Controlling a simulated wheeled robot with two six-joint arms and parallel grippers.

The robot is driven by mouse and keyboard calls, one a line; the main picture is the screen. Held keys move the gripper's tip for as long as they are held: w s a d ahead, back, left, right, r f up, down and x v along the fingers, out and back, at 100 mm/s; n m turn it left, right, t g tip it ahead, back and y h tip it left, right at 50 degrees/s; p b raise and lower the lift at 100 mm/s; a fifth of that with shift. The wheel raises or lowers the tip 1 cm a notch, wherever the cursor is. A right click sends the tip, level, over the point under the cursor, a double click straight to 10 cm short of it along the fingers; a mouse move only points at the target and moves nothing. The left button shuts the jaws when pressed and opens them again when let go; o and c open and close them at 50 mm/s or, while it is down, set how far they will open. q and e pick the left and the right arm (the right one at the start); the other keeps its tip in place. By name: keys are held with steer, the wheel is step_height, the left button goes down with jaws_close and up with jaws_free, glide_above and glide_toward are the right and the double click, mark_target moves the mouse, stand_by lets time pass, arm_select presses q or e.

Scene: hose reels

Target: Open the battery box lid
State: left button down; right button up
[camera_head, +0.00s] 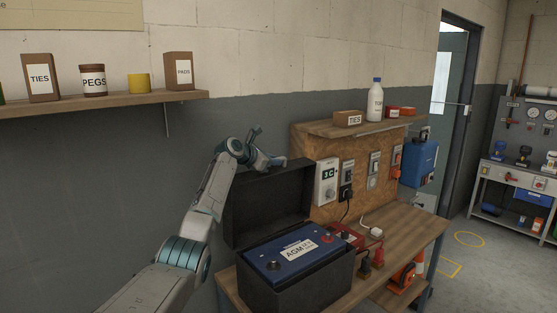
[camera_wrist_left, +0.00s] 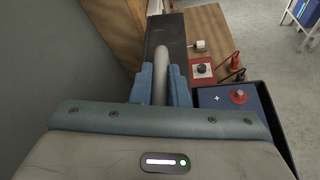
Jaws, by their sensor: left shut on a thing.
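The black battery box (camera_head: 330,288) stands on the wooden bench. Its black lid (camera_head: 268,208) is swung up, standing roughly upright at the back of the box. A blue-topped battery labelled AGM (camera_head: 296,252) shows inside the box; part of it shows in the left wrist view (camera_wrist_left: 217,99). My left gripper (camera_head: 272,161) is at the top edge of the raised lid. In the left wrist view its blue fingers (camera_wrist_left: 161,85) are closed around a pale rounded bar (camera_wrist_left: 160,66), which looks like the lid's handle. My right gripper is not in view.
A wooden back panel (camera_head: 325,150) with switches rises behind. A wall shelf (camera_head: 100,103) is at upper left. Open floor lies right.

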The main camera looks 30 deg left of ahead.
arm_select(q)
steer(key=shift+f, duration=0.3)
steer(key=c, duration=1.7)
jaws_free()
steer(key=shift+w+a, duration=0.15)
steer(key=shift+s, duration=0.3)
step_height(320, 180, up, 3)
steer(key=b, duration=0.5)
glide_above(252, 177)
steer(key=shift+r, duration=0.1)
steer(key=shift+s+r, duration=0.25)
steer(key=shift+s, duration=0.15)
